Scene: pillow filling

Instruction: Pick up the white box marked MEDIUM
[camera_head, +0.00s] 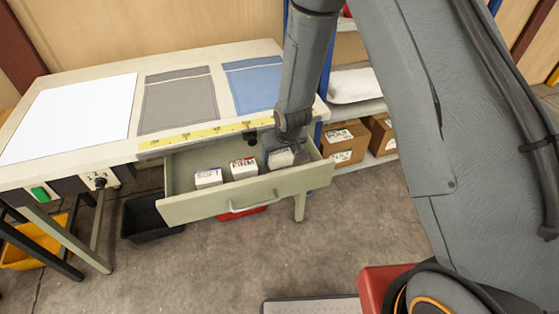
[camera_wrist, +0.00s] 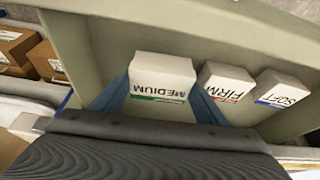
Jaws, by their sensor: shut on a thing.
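The white box marked MEDIUM (camera_wrist: 162,72), with a green stripe, is in the middle of the wrist view. My gripper (camera_wrist: 161,98) has one blue finger on each side of it and is shut on it. In the head view the box (camera_head: 281,159) is at the right end of the open drawer (camera_head: 245,204), below my gripper (camera_head: 278,147), which partly hides it. I cannot tell whether the box touches the drawer floor.
A white FIRM box (camera_wrist: 226,85) and a white SOFT box (camera_wrist: 281,90) stand beside it in the drawer. The drawer's walls are close around. The table (camera_head: 150,60) with grey and blue cloth pieces is above. Cardboard boxes (camera_head: 343,142) sit on a shelf to the right.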

